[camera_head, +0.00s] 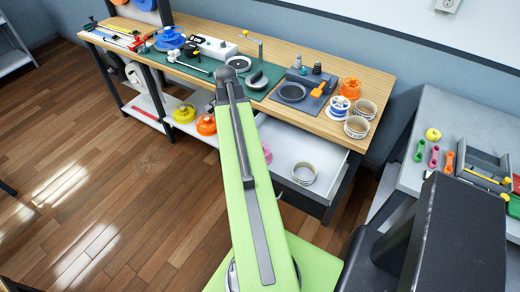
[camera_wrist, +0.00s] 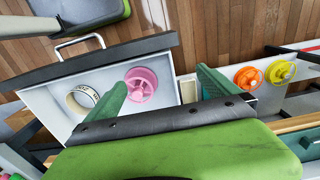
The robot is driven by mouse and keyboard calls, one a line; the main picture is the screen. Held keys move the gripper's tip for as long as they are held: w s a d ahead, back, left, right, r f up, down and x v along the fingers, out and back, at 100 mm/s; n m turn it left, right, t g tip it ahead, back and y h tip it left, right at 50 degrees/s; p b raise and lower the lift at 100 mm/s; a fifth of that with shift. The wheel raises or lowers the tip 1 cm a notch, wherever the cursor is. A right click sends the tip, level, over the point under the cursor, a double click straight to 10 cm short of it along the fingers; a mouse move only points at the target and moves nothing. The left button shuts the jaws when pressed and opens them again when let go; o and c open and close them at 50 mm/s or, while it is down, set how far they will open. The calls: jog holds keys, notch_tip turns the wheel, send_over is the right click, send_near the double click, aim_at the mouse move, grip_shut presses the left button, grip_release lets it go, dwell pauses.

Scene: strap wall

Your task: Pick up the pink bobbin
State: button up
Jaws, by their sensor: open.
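The pink bobbin (camera_wrist: 141,85) lies in the open white drawer, seen in the wrist view near the drawer's right wall. In the head view only a sliver of the bobbin (camera_head: 267,153) shows beside my arm, which hides the rest. My gripper (camera_wrist: 161,77) is open, with its two green fingers spread apart and nothing held. In the wrist view the bobbin appears between the fingers, closer to the left one. I cannot tell the height of the fingers above it. In the head view my arm hides the gripper.
A cream tape roll (camera_wrist: 82,98) lies in the drawer (camera_head: 325,160) left of the bobbin in the wrist view. Orange (camera_wrist: 248,77) and yellow (camera_wrist: 280,71) bobbins sit on a shelf beside the drawer. The workbench top (camera_head: 325,122) above holds tools and spools.

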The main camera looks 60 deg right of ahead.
jog(key=s+d+r+m, duration=0.1)
jog(key=s+d+m, duration=0.3)
jog(key=s+d, duration=0.45)
jog(key=f+b, duration=1.2)
jog(key=shift+a+f, duration=0.15)
jog(key=shift+a, duration=0.25)
notch_tip(320, 180, down, 5)
jog(key=b, duration=0.5)
jog(key=shift+w+a+f, duration=0.1)
jog(key=shift+w+a, duration=0.05)
jog(key=shift+r, duration=0.2)
jog(key=c, duration=1.5)
jog(key=shift+o, duration=0.2)
jog(key=shift+r+p, duration=0.45)
jog(key=shift+p, duration=0.1)
notch_tip(320, 180, up, 4)
jog(key=p, duration=0.3)
jog(key=shift+f+p, duration=0.15)
jog(key=shift+p, duration=0.2)
jog(key=s+d+r+p, duration=0.1)
jog(key=s+r+p, duration=0.5)
jog(key=s, duration=0.5)
jog(key=shift+s+d+r, duration=0.2)
jog(key=shift+s+d, duration=0.1)
jog(key=shift+d, duration=0.05)
